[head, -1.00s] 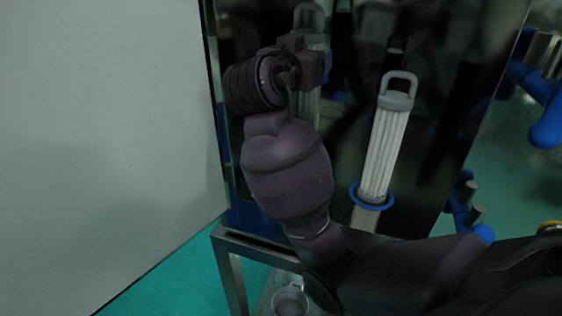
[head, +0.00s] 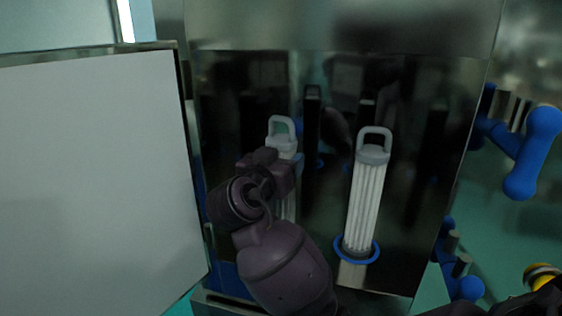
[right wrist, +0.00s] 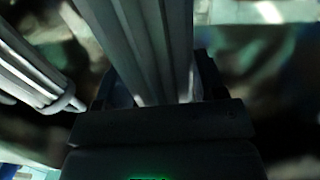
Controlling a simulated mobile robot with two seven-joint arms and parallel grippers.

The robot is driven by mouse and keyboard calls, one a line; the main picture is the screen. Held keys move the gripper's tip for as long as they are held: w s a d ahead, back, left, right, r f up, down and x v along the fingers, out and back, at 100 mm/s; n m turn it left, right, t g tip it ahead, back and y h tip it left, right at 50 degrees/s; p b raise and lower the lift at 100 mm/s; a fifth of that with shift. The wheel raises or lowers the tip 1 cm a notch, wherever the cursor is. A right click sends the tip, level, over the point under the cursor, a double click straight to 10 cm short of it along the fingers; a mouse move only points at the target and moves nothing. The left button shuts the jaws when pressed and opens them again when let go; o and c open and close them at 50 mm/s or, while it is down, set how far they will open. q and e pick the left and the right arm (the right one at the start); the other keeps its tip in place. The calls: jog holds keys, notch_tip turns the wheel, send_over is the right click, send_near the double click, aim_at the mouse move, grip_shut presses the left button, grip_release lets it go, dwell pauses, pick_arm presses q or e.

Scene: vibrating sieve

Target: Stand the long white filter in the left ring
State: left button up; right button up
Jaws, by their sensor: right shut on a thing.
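My right gripper (head: 283,172) is shut on a long white filter with a grey loop handle (head: 282,132). It holds the filter roughly upright in front of the dark cabinet interior, its handle about level with the other filter's. In the right wrist view the held filter (right wrist: 145,45) rises from between the jaws. My right arm hides its lower end and the left ring in the head view, so I cannot tell whether they touch. A second white filter (head: 364,208) stands in the right blue ring (head: 357,252); a filter also shows at left in the right wrist view (right wrist: 32,75). My left gripper is out of view.
A large white panel (head: 90,180) stands close on the left of the cabinet opening. The dark, glossy cabinet back (head: 415,180) reflects the filters and rings. Blue handles (head: 530,155) stick out on the right.

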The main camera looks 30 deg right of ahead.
jog(key=shift+f, duration=0.15)
jog(key=shift+f, duration=0.15)
jog(key=o, duration=1.2)
jog(key=shift+o, duration=0.2)
jog(key=b+v, duration=0.2)
jog(key=v, duration=1)
jog(key=shift+r, duration=0.2)
